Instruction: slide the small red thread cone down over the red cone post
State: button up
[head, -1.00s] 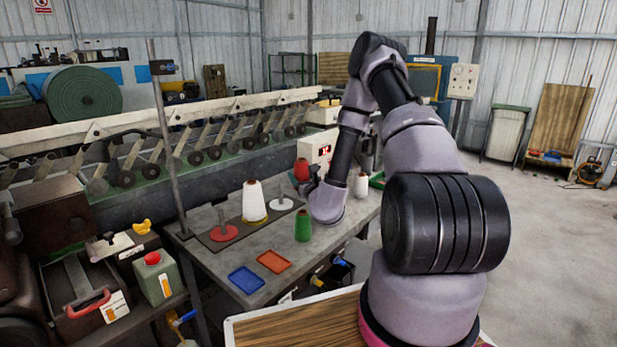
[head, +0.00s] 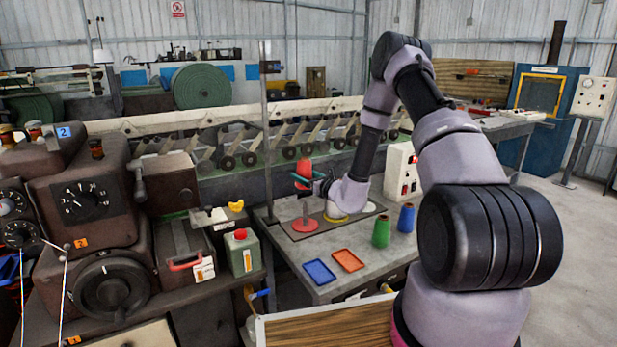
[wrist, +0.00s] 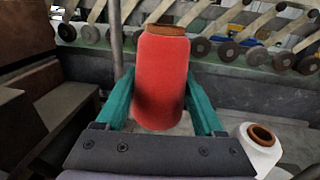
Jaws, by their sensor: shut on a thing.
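The small red thread cone (head: 305,167) is upright between the teal fingers of my gripper (head: 303,181). In the wrist view the red cone (wrist: 161,80) fills the space between both fingers (wrist: 160,108), its brown tube end showing at the top. The red cone post (head: 305,224) has a round red base and a thin grey pin on a dark board. In the head view the cone is held above this post, with a gap between them. The wrist view does not show the post, so I cannot tell how exactly they line up.
A white cone (head: 335,212) stands on the yellow base right beside the red post, partly behind my wrist; it shows in the wrist view (wrist: 260,148). Green (head: 381,232) and blue (head: 406,217) cones stand right. Blue (head: 319,271) and orange (head: 348,260) trays lie in front.

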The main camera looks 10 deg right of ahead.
send_over(305, 205)
jog(key=shift+w+d+f, duration=0.1)
jog(key=shift+w+f, duration=0.1)
jog(key=shift+f, duration=0.95)
jog(key=shift+w+f, duration=0.15)
jog(key=shift+f, duration=0.95)
jog(key=shift+f, duration=0.15)
jog(key=shift+f, duration=2.5)
jog(key=shift+f, duration=0.1)
jog(key=shift+f, duration=0.65)
jog(key=shift+f, duration=0.15)
jog(key=shift+f, duration=1.55)
